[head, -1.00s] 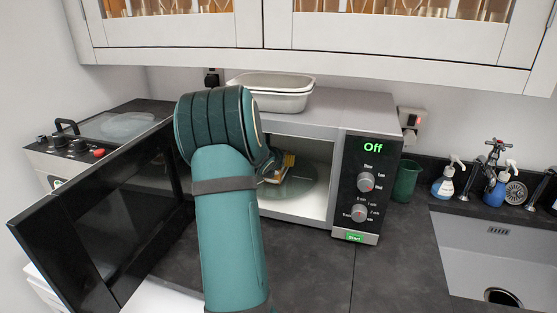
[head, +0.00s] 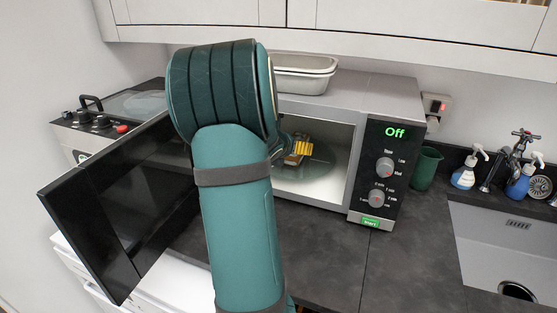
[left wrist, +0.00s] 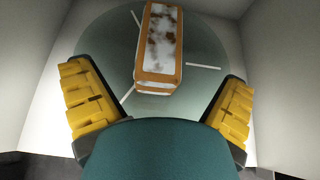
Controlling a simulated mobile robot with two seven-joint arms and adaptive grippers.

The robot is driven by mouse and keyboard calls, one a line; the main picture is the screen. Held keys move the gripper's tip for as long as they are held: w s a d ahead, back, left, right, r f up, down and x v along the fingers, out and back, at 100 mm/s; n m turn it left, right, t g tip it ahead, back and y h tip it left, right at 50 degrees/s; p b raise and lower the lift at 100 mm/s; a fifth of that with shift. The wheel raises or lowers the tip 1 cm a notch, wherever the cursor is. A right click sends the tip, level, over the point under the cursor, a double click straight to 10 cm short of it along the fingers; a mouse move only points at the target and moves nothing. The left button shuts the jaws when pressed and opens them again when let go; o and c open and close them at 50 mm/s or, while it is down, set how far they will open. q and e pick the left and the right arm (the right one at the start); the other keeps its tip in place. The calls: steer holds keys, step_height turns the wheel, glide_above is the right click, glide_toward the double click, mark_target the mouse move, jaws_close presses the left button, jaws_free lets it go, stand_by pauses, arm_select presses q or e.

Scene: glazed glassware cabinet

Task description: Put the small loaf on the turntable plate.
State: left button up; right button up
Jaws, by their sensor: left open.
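The small loaf (left wrist: 158,45), an oblong brown block with a mottled white top, rests on the round turntable plate (left wrist: 100,50) in the left wrist view. The plate also shows inside the open microwave in the head view (head: 322,168). My left gripper (left wrist: 158,82) is open, its yellow finger pads well apart on either side of the loaf's near end and not touching it. In the head view, its yellow pads (head: 303,148) show inside the microwave, and my arm covers the cavity's left part. My right gripper is not in view.
The microwave door (head: 110,215) stands open to the left. The control panel (head: 385,170) reads Off. Wall cabinets hang above.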

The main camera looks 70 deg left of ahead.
arm_select(q)
steer(key=s+d, duration=0.5)
steer(key=d, duration=0.1)
steer(key=shift+s+d, duration=0.4)
steer(key=shift+f, duration=0.1)
